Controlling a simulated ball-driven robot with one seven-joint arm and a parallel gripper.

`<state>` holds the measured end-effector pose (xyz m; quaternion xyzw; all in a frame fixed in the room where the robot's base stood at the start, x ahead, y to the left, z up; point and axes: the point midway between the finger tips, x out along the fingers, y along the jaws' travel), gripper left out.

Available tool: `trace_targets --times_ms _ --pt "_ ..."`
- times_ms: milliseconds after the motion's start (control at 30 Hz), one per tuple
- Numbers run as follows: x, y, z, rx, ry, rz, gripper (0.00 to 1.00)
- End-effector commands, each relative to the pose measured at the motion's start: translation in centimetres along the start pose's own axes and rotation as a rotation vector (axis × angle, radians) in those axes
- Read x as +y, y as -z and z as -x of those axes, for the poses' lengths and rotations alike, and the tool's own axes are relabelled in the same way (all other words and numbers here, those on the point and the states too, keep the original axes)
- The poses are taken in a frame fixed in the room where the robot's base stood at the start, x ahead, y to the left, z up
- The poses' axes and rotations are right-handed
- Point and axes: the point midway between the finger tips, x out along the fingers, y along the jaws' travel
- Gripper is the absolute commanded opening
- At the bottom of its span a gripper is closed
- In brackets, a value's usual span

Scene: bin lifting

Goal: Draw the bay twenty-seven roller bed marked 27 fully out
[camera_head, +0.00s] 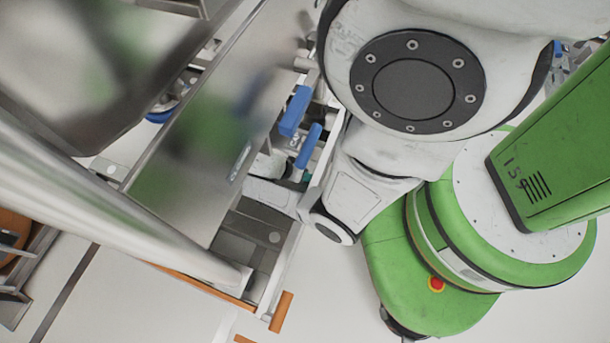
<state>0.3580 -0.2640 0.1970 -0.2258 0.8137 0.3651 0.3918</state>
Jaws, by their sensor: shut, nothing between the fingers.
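A roller bed (257,253) with grey trays or plates and an orange front edge shows at lower centre, partly under a shiny metal panel (200,160). An orange handle-like tab (281,312) stands at its lower right corner. No number 27 is readable.
A pale rail or post (110,190) crosses the left side in front. An orange-brown part (14,232) is at the far left. Pale floor (325,300) is open at lower centre.

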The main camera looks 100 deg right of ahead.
Motion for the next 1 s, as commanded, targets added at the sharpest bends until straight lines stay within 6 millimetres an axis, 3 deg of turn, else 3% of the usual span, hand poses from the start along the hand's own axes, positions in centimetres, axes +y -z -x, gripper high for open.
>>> trace_targets --times_ms 33,167,600,800,1000 --pt "0.9 0.0 -0.3 -0.001 -0.022 0.001 0.00" --pt "0.9 0.1 1.2 -0.001 -0.020 0.001 0.00" --pt "0.3 0.1 9.3 0.001 -0.004 0.001 0.00" --pt "0.1 0.0 10.7 0.000 -0.002 0.000 0.00" --pt "0.0 -0.1 10.8 0.000 -0.001 0.000 0.00"
